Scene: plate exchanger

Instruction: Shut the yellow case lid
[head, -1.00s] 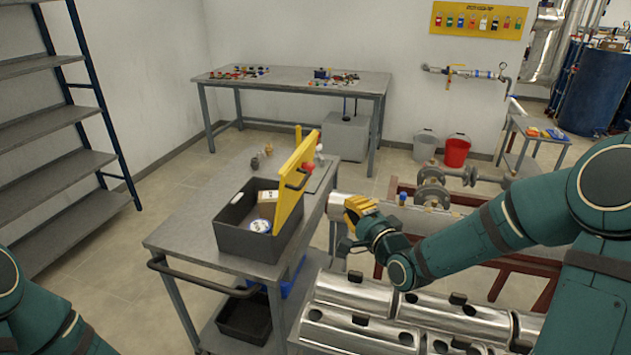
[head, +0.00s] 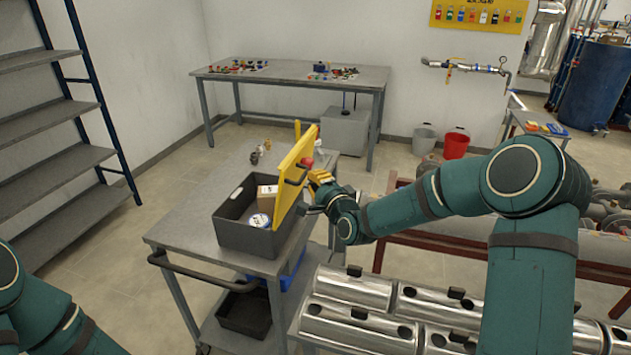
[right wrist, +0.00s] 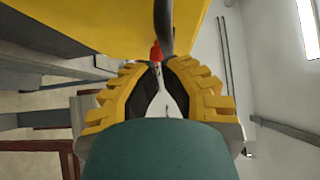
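The dark grey case (head: 248,238) sits on the grey cart, open at the top. Its yellow lid (head: 290,190) stands up along the case's right side. A dark handle on the lid also shows in the right wrist view (right wrist: 164,24). My right gripper (head: 321,178) is just right of the lid, near its upper far part. Any contact with the lid cannot be told. My left gripper is out of view; only the left arm shows.
A brown box (head: 267,197) and a white round container (head: 259,220) are inside the case. Small items (head: 260,153) stand on the cart (head: 190,214) behind it. Shiny metal cylinders (head: 345,329) lie at the front right. A bench (head: 290,72) stands at the back.

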